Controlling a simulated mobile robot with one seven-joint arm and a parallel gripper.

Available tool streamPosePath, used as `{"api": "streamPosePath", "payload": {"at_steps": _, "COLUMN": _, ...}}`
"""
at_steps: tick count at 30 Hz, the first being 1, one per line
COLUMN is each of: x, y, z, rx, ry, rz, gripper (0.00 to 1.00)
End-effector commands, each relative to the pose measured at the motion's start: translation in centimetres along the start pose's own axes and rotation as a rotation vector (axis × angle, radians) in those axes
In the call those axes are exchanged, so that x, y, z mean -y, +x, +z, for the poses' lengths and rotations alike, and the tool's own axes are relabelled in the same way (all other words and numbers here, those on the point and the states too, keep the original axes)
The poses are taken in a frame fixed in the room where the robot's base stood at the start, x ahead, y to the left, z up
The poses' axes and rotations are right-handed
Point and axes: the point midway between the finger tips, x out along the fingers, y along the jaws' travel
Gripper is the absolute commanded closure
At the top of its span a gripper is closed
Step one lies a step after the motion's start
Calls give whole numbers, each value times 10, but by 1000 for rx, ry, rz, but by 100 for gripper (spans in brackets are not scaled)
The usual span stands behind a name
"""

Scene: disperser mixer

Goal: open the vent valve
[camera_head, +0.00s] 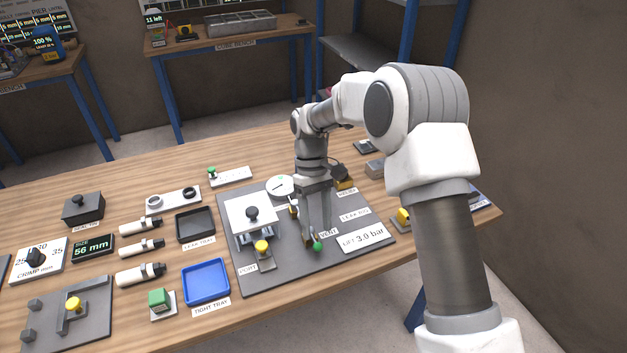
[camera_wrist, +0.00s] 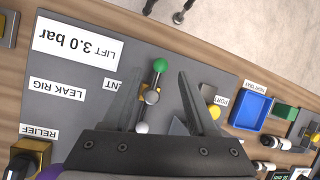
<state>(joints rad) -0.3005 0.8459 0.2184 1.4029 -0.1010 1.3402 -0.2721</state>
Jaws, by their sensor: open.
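The vent valve shows in the wrist view as a small brass-and-grey body (camera_wrist: 151,97) with a lever ending in a green ball (camera_wrist: 160,65). The partly covered VENT label lies beside it. In the head view the green ball (camera_head: 318,246) sits near the front edge of the grey leak rig plate (camera_head: 285,275), by the VENT label (camera_head: 328,234). My gripper (camera_head: 317,234) points down over the valve, its fingers open. In the wrist view the valve and lever lie between the two fingers of my gripper (camera_wrist: 159,82), with gaps on both sides. Whether either finger touches is not clear.
On the plate stand a yellow-knobbed port valve (camera_head: 262,247), a white block with a black knob (camera_head: 251,213), a round gauge (camera_head: 280,186) and a yellow relief part (camera_head: 344,183). A LIFT 3.0 bar sign (camera_head: 362,239) lies right of the valve. A blue tray (camera_head: 206,281) is at left.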

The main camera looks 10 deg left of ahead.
Motion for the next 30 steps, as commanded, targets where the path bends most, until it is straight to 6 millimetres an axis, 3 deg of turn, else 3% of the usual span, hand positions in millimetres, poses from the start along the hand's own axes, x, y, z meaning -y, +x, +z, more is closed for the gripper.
{"api": "streamPosePath", "payload": {"at_steps": 6, "x": 0, "y": -56, "z": -1, "rx": -6, "ry": 0, "rz": 2, "gripper": 41}}
{"api": "streamPosePath", "payload": {"at_steps": 15, "x": 0, "y": -111, "z": 0, "rx": -3, "ry": -1, "rz": 1, "gripper": 41}}
{"api": "streamPosePath", "payload": {"at_steps": 22, "x": 0, "y": -132, "z": 0, "rx": -2, "ry": -2, "rz": 1, "gripper": 41}}
{"api": "streamPosePath", "payload": {"at_steps": 30, "x": 0, "y": -138, "z": 0, "rx": -1, "ry": -1, "rz": 0, "gripper": 41}}
